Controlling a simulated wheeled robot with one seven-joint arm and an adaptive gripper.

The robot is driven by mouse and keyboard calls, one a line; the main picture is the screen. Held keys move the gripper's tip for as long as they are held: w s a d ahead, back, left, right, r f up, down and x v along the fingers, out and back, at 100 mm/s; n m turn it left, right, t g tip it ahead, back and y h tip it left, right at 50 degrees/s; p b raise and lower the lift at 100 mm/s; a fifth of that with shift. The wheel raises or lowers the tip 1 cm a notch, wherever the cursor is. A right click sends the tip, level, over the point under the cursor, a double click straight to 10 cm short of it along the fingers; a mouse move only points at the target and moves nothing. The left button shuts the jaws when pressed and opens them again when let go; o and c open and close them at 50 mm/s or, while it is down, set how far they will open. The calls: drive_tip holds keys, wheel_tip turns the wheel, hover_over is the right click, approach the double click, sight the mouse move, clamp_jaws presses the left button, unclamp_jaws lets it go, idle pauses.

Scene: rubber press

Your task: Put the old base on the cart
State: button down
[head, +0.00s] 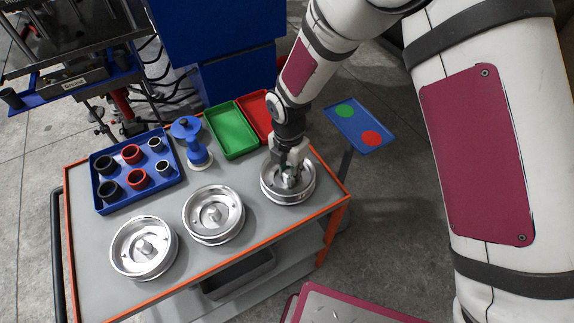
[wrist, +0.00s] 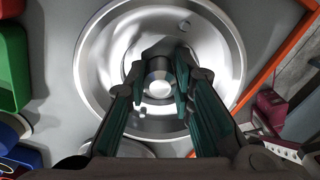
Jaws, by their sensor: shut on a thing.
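Three round silver metal bases are on the cart (head: 185,258). One base (head: 308,190) is at the cart's right end, another base (head: 236,212) is in the middle, and a third base (head: 166,256) is at the left front. My gripper (head: 290,180) points down into the right-hand base. In the wrist view this base (wrist: 92,70) lies under my gripper (wrist: 161,98), whose fingers are around its central post (wrist: 159,88). The fingers are shut on that post. The base appears level on or just over the cart top; I cannot tell if it touches.
A blue tray (head: 123,202) with black and red rings stands at the cart's left back. A blue spool-like part (head: 190,135), a green bin (head: 231,130) and a red bin (head: 256,112) stand along the back. The cart's front middle is bare.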

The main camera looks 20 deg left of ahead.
sight(288, 171)
drive_tip(key=shift+f, duration=0.15)
drive_tip(key=c, duration=1.4)
unclamp_jaws()
wheel_tip(288, 171, up, 12)
drive_tip(key=b, duration=0.2)
